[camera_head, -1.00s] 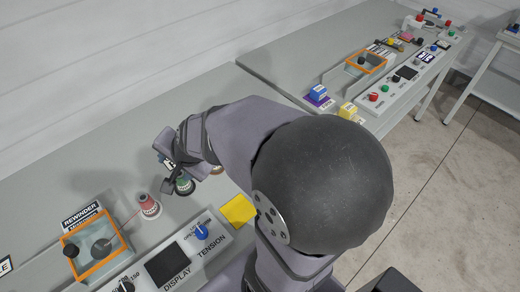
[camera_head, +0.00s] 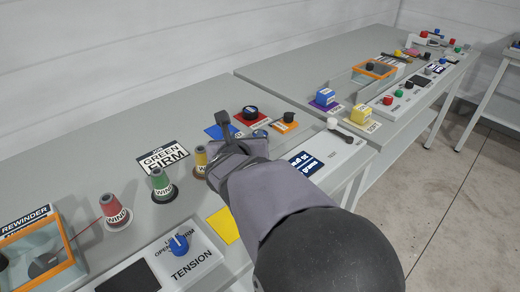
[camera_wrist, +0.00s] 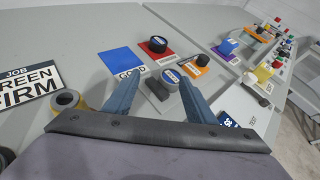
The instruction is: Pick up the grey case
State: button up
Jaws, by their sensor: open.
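The small grey case (camera_wrist: 160,90), with a round blue label at its far end, lies on the table between my fingers in the wrist view. In the head view only a bit of it (camera_head: 261,133) shows past my gripper. My gripper (camera_head: 241,136) is open, with its two blue-grey fingers (camera_wrist: 158,84) on either side of the case in the wrist view. I cannot tell whether either finger touches it.
A blue GOOD square (camera_wrist: 121,60), a black round part (camera_wrist: 158,43) on a red square and another black part (camera_wrist: 203,60) on an orange square lie close beyond. Yellow (camera_head: 200,160), green (camera_head: 159,181) and red (camera_head: 112,208) thread spools stand to the left.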

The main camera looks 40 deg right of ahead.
jog(key=shift+s+d+f+m+g+h, duration=0.5)
jog(key=shift+s+d+m, duration=0.3)
jog(key=shift+m, duration=0.4)
jog(key=shift+b+x, duration=0.55)
jog(key=shift+x, duration=0.6)
jog(key=shift+f+b+x, duration=0.2)
jog(key=shift+b+x, duration=0.1)
jog(key=shift+x, duration=0.7)
jog(key=shift+f+b+x, duration=0.2)
jog(key=shift+b+x, duration=0.1)
jog(key=shift+x, duration=0.65)
jog(key=shift+w+d+f, duration=0.15)
jog(key=shift+w+d, duration=0.1)
jog(key=shift+d, duration=0.1)
jog(key=c, duration=0.8)
